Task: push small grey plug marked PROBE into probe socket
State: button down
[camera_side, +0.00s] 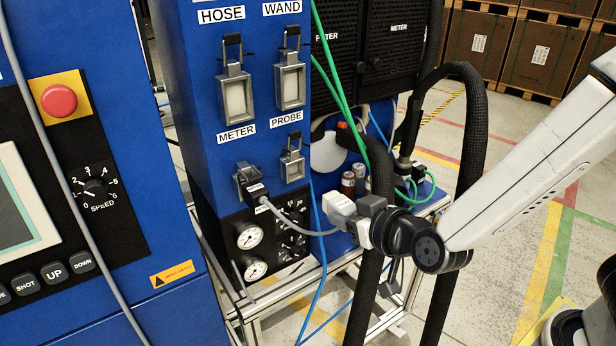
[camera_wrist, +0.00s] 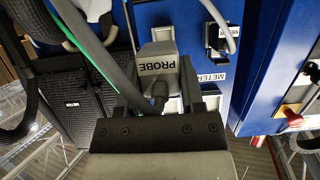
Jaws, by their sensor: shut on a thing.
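The small grey plug marked PROBE (camera_wrist: 158,64) is held between the fingers of my gripper (camera_wrist: 167,92), with a dark cable at its near end. In the side view the pale plug (camera_side: 341,204) sticks out to the left of my gripper (camera_side: 362,212). The probe socket (camera_side: 292,167) is a small grey frame with a raised latch under the PROBE label on the blue column. It looks empty. The plug is apart from it, to its right and lower in the side view.
A plug with a grey cable sits in the meter socket (camera_side: 249,183), left of the probe socket. The hose socket (camera_side: 234,97) and wand socket (camera_side: 290,86) are above. Green cables (camera_side: 340,85) and thick black hoses (camera_side: 470,150) run close to my gripper.

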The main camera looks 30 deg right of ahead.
aim_at(335, 198)
jog(key=shift+w, duration=0.25)
jog(key=shift+w, duration=3.05)
jog(key=shift+w, duration=2.7)
dwell(1.9)
